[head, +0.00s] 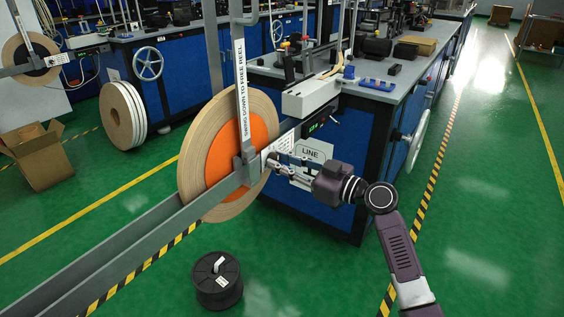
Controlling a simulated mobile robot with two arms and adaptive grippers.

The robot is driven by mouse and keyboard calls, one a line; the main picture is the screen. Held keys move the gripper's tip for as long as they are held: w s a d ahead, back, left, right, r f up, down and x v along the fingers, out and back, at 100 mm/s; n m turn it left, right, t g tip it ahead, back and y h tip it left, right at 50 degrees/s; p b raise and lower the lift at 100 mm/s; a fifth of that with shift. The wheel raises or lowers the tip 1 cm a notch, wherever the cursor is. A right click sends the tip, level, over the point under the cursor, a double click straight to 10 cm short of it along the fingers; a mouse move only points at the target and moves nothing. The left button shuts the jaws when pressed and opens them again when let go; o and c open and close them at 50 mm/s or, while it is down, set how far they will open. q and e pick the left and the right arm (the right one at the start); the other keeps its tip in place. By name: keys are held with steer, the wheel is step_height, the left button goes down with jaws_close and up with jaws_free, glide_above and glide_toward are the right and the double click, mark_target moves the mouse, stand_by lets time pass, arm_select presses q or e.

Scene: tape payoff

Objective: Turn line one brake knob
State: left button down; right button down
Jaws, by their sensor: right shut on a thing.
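The line one payoff stand holds a big tape reel (190,160) with tan sides and an orange hub (222,155). A grey upright bar (242,105) lettered "SWING DOWN TO FREE REEL" stands in front of the reel. My right gripper (272,162) reaches in from the right, at the bracket just right of the reel hub. Its fingers are shut on a small part there, which looks like the brake knob; the fingers hide most of it. My left gripper is not in view.
A long grey rail (120,255) runs from the lower left to the reel. A black spool (217,281) stands on the green floor below it. A blue bench (345,130) stands behind my gripper. An open cardboard box (40,160) sits at left. The floor at right is clear.

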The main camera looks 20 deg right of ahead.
steer(key=m, duration=0.2)
steer(key=shift+m, duration=0.4)
steer(key=m+p, duration=0.1)
steer(key=m, duration=0.1)
steer(key=shift+r+m, duration=0.1)
steer(key=shift+m, duration=0.3)
steer(key=m+p, duration=0.2)
steer(key=m, duration=0.4)
steer(key=shift+r+p, duration=0.1)
steer(key=shift+p, duration=0.25)
steer(key=m+p, duration=0.2)
steer(key=m, duration=0.3)
steer(key=shift+p, duration=0.3)
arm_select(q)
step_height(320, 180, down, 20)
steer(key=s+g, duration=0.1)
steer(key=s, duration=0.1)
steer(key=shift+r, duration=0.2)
arm_select(e)
steer(key=shift+m, duration=0.5)
steer(key=c, duration=1.7)
jaws_free()
steer(key=shift+c, duration=0.2)
